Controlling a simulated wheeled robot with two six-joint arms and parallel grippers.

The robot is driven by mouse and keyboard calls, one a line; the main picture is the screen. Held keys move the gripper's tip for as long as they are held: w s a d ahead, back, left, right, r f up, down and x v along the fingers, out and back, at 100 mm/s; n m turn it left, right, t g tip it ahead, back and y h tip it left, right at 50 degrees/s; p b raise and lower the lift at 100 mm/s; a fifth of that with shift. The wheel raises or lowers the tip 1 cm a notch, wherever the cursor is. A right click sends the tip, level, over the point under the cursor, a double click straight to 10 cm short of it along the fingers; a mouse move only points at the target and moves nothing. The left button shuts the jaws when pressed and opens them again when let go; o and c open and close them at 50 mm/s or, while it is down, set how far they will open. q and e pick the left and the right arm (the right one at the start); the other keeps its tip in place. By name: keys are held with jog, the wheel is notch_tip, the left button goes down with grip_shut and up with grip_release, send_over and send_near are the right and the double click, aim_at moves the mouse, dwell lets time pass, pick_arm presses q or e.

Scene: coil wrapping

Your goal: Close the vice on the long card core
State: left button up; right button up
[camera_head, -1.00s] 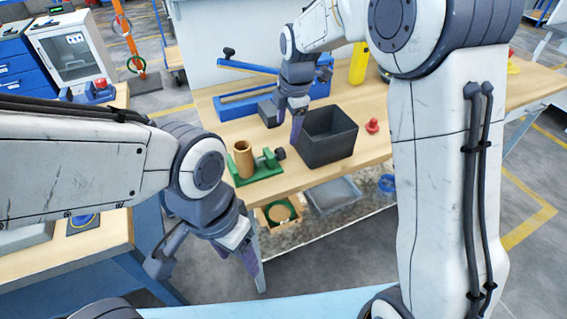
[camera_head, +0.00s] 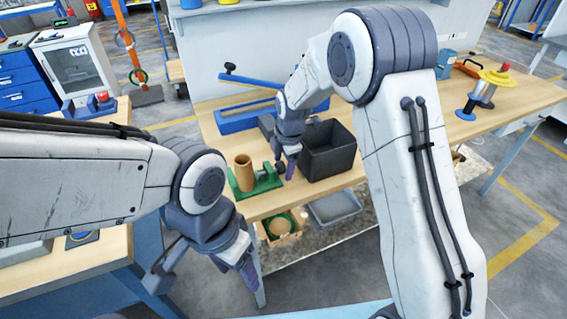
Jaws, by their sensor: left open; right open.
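The green vice (camera_head: 266,180) stands on the front left part of the wooden workbench. The long card core (camera_head: 244,173), a brown tube, stands upright between its jaws; I cannot tell how tightly they meet it. The vice's dark knob (camera_head: 281,167) is at its right end, partly hidden by my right gripper. My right gripper (camera_head: 289,170) is open, pointing down at that knob; contact cannot be made out. My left gripper (camera_head: 240,272) is open and empty, low in front of the bench and well away from the vice.
A black bin (camera_head: 329,160) stands just right of my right gripper. A blue long-armed device (camera_head: 240,121) lies behind the vice. A small crate (camera_head: 283,228) and a grey tray (camera_head: 336,208) sit below the bench top.

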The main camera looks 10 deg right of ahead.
grip_shut()
jog(key=shift+r+p, duration=0.15)
jog(key=shift+p, duration=0.3)
jog(key=g+p, duration=0.1)
jog(key=p, duration=0.2)
jog(key=g+h+p, duration=0.1)
jog(key=g+p, duration=0.1)
jog(key=p, duration=0.1)
jog(key=shift+w+a+r, duration=0.1)
jog(key=shift+w+r, duration=0.1)
jog(key=shift+w, duration=0.1)
jog(key=shift+w+f+g+h+p, duration=0.15)
jog(key=shift+f+g+h+p, duration=0.15)
jog(key=shift+g+p, duration=0.55)
jog(key=shift+f+g, duration=0.1)
jog(key=shift+g, duration=0.65)
jog(key=shift+w, duration=0.1)
jog(key=shift+g+h, duration=0.3)
grip_release()
